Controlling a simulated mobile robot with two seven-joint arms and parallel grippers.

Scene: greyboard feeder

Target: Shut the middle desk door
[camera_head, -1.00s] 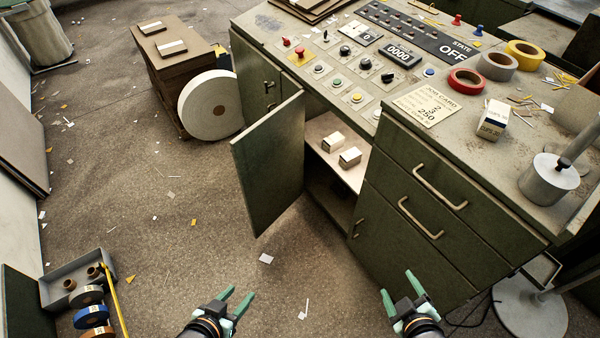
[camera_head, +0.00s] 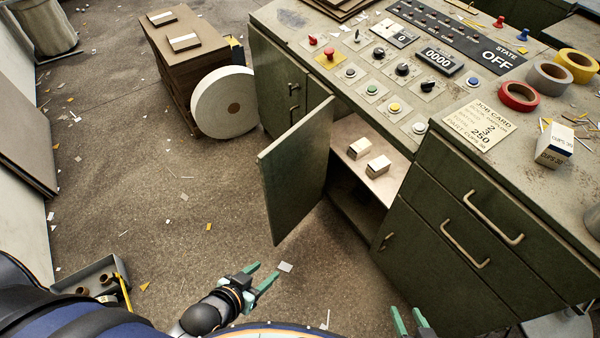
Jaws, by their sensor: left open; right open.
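The middle desk door (camera_head: 296,176) is a dark green panel standing open, swung out from the desk (camera_head: 330,107) toward the left. Behind it the compartment shows a pale shelf (camera_head: 347,157) with two small white boxes (camera_head: 378,166) on it. My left gripper (camera_head: 263,279) is open and empty, low in the view, in front of and below the door and apart from it. My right gripper (camera_head: 410,318) is open at the bottom edge, below the drawers and only partly in view.
Drawers with bar handles (camera_head: 494,220) are right of the opening. A large white roll (camera_head: 226,103) leans by a brown stack (camera_head: 180,55) behind the door. A grey tray (camera_head: 97,276) lies at lower left. The floor before the door is clear apart from scraps.

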